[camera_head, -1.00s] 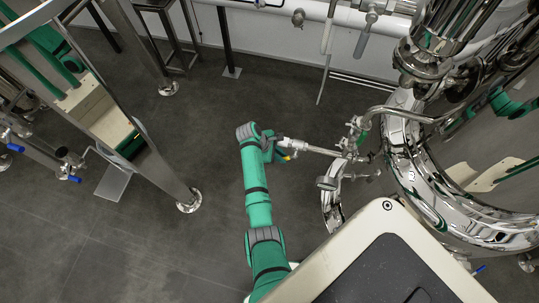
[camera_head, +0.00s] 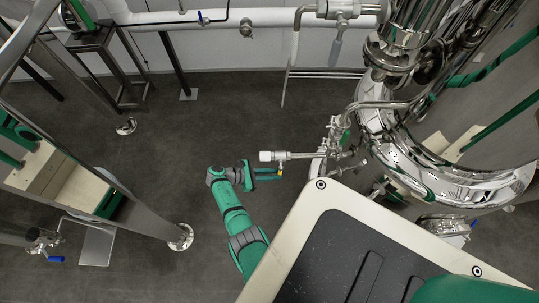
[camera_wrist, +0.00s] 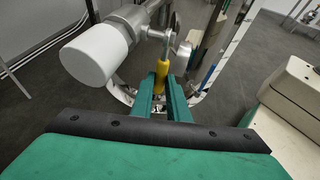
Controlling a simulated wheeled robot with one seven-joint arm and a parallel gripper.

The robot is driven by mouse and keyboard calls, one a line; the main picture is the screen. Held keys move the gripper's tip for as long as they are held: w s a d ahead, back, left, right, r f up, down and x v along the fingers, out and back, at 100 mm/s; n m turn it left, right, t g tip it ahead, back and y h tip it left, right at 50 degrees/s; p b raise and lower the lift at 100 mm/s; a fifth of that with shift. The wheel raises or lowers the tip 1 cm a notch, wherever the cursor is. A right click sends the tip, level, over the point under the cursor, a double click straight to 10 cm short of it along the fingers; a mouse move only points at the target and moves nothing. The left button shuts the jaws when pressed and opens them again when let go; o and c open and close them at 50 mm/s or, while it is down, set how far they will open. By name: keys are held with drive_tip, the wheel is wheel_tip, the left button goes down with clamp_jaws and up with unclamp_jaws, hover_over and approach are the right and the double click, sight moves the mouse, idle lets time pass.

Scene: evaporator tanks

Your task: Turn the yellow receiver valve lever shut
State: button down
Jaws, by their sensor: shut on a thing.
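The yellow valve lever (camera_wrist: 162,72) hangs below a steel valve in the wrist view. In the head view the lever (camera_head: 280,169) is a small yellow spot under the pipe. My gripper (camera_wrist: 165,92) has its two green fingers on either side of the lever's lower part, shut on it. In the head view my gripper (camera_head: 268,173) reaches the lever from the left. The valve sits on a horizontal steel pipe (camera_head: 300,155) ending in a white cylinder (camera_wrist: 88,58). The lever's lower end is partly hidden between the fingers.
A steel frame post (camera_head: 150,215) stands to the left. Dark floor (camera_head: 190,115) is clear around my arm. A white wall pipe (camera_head: 220,18) runs along the back.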

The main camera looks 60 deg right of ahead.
drive_tip(key=shift+s+f, duration=0.1)
drive_tip(key=shift+f, duration=0.1)
drive_tip(key=shift+s+d, duration=0.15)
drive_tip(key=shift+s, duration=0.1)
drive_tip(key=c, duration=2)
unclamp_jaws()
drive_tip(key=shift+w+r, duration=0.1)
drive_tip(key=shift+w, duration=0.05)
drive_tip(key=v, duration=1.1)
